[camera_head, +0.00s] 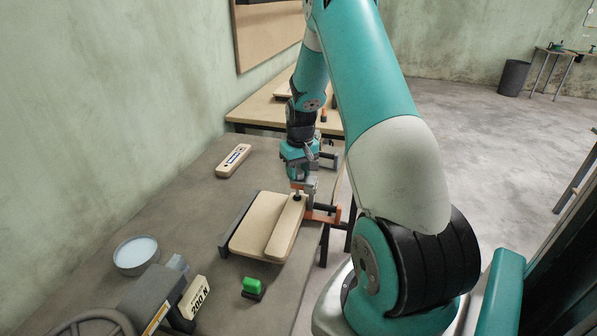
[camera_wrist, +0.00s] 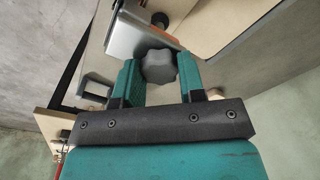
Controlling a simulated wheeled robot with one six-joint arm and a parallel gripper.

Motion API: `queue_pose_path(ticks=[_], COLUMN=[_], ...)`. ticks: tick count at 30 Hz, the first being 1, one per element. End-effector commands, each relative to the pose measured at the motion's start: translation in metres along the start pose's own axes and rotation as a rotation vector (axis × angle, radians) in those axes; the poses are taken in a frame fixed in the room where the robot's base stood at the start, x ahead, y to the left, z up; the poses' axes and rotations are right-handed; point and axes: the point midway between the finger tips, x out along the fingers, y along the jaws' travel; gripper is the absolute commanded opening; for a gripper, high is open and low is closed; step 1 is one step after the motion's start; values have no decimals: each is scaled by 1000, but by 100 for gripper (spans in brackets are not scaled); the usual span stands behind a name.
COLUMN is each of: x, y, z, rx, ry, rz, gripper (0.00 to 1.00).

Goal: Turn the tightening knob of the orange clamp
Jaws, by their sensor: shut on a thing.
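The orange clamp (camera_head: 326,215) sits at the right edge of the stacked curved boards (camera_head: 254,232), by the table's edge. Its grey lobed knob (camera_wrist: 158,66) lies between the two teal fingers of my gripper (camera_wrist: 157,76) in the wrist view. My gripper is shut on the knob. In the head view my gripper (camera_head: 298,183) points down above the far end of the top board (camera_head: 286,232). The knob is hard to make out there, partly hidden by the gripper.
A light wooden block (camera_head: 233,160) lies at the back left. A round bowl (camera_head: 136,254), a machine with a 200 N label (camera_head: 194,298) and a green-topped object (camera_head: 252,286) stand at the front. A second table (camera_head: 262,108) is behind. Grey tabletop is free left of the boards.

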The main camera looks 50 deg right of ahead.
Motion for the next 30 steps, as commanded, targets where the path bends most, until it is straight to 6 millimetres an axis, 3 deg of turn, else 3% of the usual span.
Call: queue_pose_path(ticks=[21,30], x=[0,-1], y=[0,0], z=[-1,0], rx=[-680,-796], ry=[3,1], rz=[-20,-24], gripper=[13,13])
